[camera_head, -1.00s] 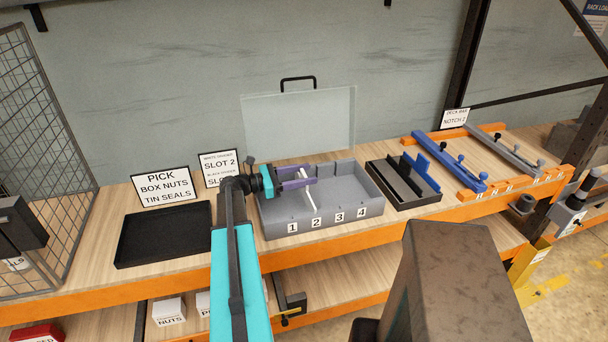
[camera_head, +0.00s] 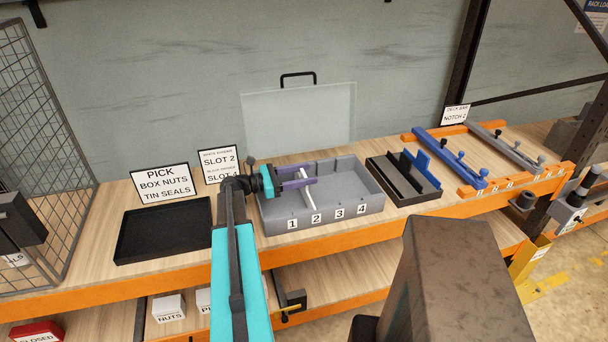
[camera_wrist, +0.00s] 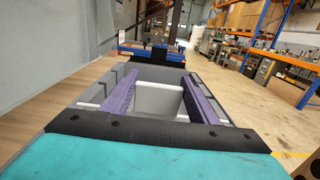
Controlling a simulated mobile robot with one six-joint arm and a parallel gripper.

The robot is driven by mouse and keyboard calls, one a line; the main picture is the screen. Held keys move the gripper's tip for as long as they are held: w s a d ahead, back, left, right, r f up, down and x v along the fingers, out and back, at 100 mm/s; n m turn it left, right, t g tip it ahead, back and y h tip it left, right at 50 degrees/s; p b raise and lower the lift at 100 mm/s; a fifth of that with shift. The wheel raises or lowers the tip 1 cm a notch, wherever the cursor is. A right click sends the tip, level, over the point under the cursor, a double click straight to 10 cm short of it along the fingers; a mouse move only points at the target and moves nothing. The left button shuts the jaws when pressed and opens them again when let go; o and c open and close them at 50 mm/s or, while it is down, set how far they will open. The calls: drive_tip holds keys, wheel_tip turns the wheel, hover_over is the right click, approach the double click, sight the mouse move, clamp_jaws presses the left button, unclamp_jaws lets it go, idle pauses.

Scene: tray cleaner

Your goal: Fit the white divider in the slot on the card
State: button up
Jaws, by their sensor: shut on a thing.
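The card (camera_head: 219,164) behind the tray reads white divider, slot 2; its lower line, for the black divider, is partly hidden by my arm. The grey tray (camera_head: 350,222) has labels 1 to 4 along its front wall. My gripper (camera_head: 312,182) reaches in from the left with purple fingers shut on the white divider (camera_head: 309,200). The divider stands across the tray, its near end by label 2 (camera_head: 316,219). In the wrist view the divider (camera_wrist: 158,100) lies between both fingers, inside the tray walls. I cannot tell whether its bottom edge is seated in the slot.
A clear lid (camera_head: 300,118) stands up behind the tray. A black rack (camera_head: 412,200) with black and blue pieces is right of it. An empty black tray (camera_head: 160,232) lies left, below a picking sign (camera_head: 166,185). Blue and grey bars lie at far right.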

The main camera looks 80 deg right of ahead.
drive_tip(key=shift+f, duration=0.25)
drive_tip(key=o, duration=1.5)
drive_tip(key=shift+r, duration=0.1)
drive_tip(key=shift+r+b, duration=0.85)
drive_tip(key=shift+r, duration=0.6)
drive_tip(key=shift+s+a+r, duration=0.1)
drive_tip(key=shift+a+r, duration=0.1)
drive_tip(key=shift+a, duration=0.15)
drive_tip(key=shift+s+a+r+b, duration=0.25)
drive_tip(key=shift+a+b, duration=0.3)
drive_tip(key=shift+a, duration=1.6)
drive_tip(key=shift+s+a+r+b, duration=0.25)
drive_tip(key=shift+a+b, duration=0.35)
drive_tip(key=shift+a, duration=1.5)
drive_tip(key=shift+s+a+r+b, duration=0.1)
drive_tip(key=shift+s+a+b, duration=0.35)
drive_tip(key=shift+a, duration=1.7)
drive_tip(key=shift+w+r+p, duration=0.1)
drive_tip(key=shift+r+p, duration=0.1)
drive_tip(key=shift+p, duration=0.2)
drive_tip(key=a+p, duration=0.2)
drive_tip(key=p, duration=0.2)
drive_tip(key=shift+a+p, duration=0.15)
drive_tip(key=shift+p, duration=0.15)
